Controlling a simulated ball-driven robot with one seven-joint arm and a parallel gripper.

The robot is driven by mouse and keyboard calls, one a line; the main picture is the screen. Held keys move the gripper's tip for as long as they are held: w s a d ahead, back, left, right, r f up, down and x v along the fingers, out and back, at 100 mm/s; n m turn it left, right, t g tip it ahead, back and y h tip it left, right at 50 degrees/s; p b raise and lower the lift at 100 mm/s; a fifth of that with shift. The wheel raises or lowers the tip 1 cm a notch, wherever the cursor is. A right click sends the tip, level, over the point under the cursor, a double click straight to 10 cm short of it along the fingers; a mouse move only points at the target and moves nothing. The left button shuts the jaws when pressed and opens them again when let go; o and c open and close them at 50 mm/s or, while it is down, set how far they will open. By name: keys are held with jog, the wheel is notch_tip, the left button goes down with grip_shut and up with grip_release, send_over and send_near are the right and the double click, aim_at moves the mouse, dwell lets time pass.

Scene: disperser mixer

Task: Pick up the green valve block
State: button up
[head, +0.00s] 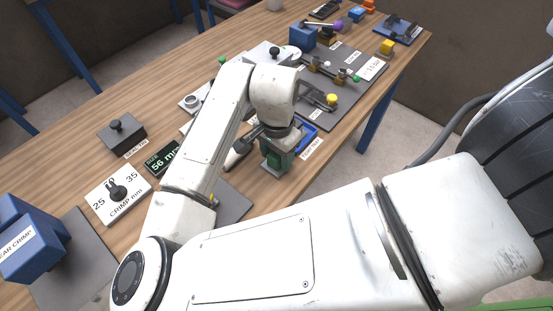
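A green block (277,163), which looks like the valve block, is near the table's front edge, just left of the blue tray (308,138). My gripper (279,147) points down right at the block, and its dark parts overlap the block's top. The fingertips are too small and too covered to tell whether they are open or shut on it. I cannot tell whether the block rests on the table or is held just above it.
A grey plate (337,98) with fixtures and a yellow knob (331,99) lies behind the gripper. A white crimp dial (117,190), a dark 56 mm display (162,158) and a grey box with a knob (121,133) are at left. Bare wood shows at the back left.

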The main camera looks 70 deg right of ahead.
jog(key=c, duration=1)
jog(key=shift+o, duration=0.2)
jog(key=shift+r, duration=0.1)
jog(key=shift+r, duration=0.6)
jog(key=s+a+r+p, duration=0.4)
jog(key=s+r+p, duration=0.1)
jog(key=s+r, duration=0.6)
jog(key=shift+s+r+p, duration=0.3)
jog(key=shift+s+r, duration=0.1)
jog(key=shift+s, duration=0.75)
